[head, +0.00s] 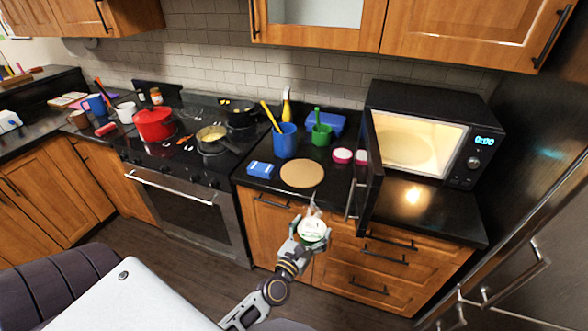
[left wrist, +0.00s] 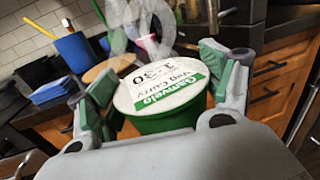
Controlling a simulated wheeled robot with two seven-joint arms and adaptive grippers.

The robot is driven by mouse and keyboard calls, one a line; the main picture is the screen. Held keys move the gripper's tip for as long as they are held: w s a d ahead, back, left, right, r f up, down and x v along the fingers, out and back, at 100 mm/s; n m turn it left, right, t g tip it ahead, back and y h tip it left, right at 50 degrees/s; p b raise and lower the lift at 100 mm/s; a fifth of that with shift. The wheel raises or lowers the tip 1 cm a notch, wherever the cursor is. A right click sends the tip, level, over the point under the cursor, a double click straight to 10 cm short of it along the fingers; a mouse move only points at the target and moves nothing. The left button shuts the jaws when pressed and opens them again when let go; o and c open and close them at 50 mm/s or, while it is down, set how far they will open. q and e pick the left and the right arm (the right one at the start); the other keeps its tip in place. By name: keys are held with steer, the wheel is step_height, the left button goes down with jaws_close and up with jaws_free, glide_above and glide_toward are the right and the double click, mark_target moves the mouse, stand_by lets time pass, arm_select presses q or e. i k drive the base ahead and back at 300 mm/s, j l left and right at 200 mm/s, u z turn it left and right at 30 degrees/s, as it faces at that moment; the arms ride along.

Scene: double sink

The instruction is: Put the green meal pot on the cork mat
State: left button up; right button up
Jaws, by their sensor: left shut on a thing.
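The green meal pot (head: 313,228) has a white printed lid and a green side, with steam rising above it. My left gripper (head: 309,234) is shut on the pot and holds it upright in front of the counter. The left wrist view shows the pot (left wrist: 165,122) between the two fingers of my left gripper (left wrist: 158,78). The round cork mat (head: 301,174) lies bare on the dark counter, behind the pot. Part of the mat (left wrist: 99,70) shows in the left wrist view. My right gripper is not in view.
A lit microwave (head: 375,120) stands open to the right, its door (head: 368,190) jutting forward beside the mat. A blue sponge-like block (head: 260,170), a blue cup (head: 285,140), a green cup (head: 321,134) and a pink-and-white tub (head: 342,156) surround the mat. The stove is left.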

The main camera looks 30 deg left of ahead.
mark_target(303, 172)
steer(key=j+z, duration=0.2)
steer(key=j, duration=1.15)
